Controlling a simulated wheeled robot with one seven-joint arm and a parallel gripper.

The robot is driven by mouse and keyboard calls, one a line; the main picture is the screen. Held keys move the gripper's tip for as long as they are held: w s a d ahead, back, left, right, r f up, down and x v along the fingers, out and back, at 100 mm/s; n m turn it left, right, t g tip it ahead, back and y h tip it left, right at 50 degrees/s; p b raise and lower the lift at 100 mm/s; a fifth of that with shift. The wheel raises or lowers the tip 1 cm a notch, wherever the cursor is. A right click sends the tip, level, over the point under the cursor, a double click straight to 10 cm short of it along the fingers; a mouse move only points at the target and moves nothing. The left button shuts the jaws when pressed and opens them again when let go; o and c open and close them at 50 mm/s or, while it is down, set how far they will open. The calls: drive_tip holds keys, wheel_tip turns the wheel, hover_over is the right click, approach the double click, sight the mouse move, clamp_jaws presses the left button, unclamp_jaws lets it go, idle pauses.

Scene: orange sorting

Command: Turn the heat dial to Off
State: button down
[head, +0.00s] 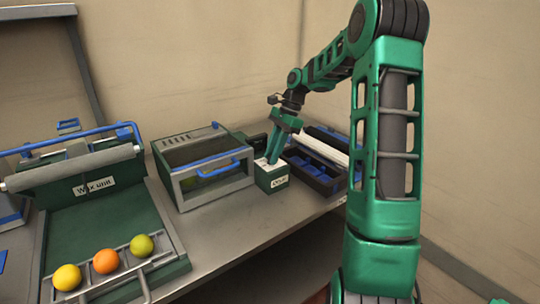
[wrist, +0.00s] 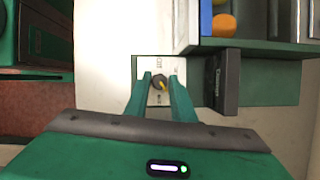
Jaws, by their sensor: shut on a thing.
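The heat dial (wrist: 158,83) is a small dark round knob with a yellow pointer, seen from above in the wrist view. The pointer is slanted toward the lower right of that picture. The dial sits on a white plate with small lettering that I cannot read. My gripper (wrist: 160,86) has its two green fingers on either side of the dial, shut on it. In the head view my gripper (head: 276,152) reaches down onto a small green box (head: 272,179) with a white label, and hides the dial there.
A glass-fronted cabinet with a blue handle (head: 222,167) stands left of the small box. A dark tray with blue compartments (head: 318,166) stands close on its right. The wax unit (head: 95,185) at the left has three fruits on its front rack (head: 128,262). Bare worktop (head: 235,222) lies in front.

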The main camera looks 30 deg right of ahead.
drive_tip(key=n+g, duration=0.1)
drive_tip(key=n, duration=0.4)
drive_tip(key=w+n+g, duration=0.1)
drive_tip(key=n, duration=0.1)
drive_tip(key=shift+r+g+h, duration=0.1)
drive_tip(key=shift+g+h, duration=0.2)
drive_tip(key=shift+h, duration=0.1)
drive_tip(key=n+g+h, duration=0.1)
drive_tip(key=n, duration=0.4)
drive_tip(key=shift+a, duration=0.15)
drive_tip(key=n, duration=0.1)
drive_tip(key=n+g+h, duration=0.1)
drive_tip(key=n, duration=0.1)
drive_tip(key=shift+w+a+n, duration=0.1)
drive_tip(key=shift+a+n, duration=0.1)
drive_tip(key=shift+n, duration=0.1)
drive_tip(key=n+h, duration=0.1)
drive_tip(key=n, duration=0.2)
drive_tip(key=n+h, duration=0.2)
drive_tip(key=n, duration=0.1)
drive_tip(key=shift+a, duration=0.2)
drive_tip(key=n+h, duration=0.1)
drive_tip(key=n, duration=0.3)
drive_tip(key=shift+a+n+t, duration=0.1)
drive_tip(key=shift+n+t, duration=0.2)
drive_tip(key=shift+s+n+t+h, duration=0.25)
drive_tip(key=shift+n+h, duration=0.25)
drive_tip(key=shift+n, duration=0.6)
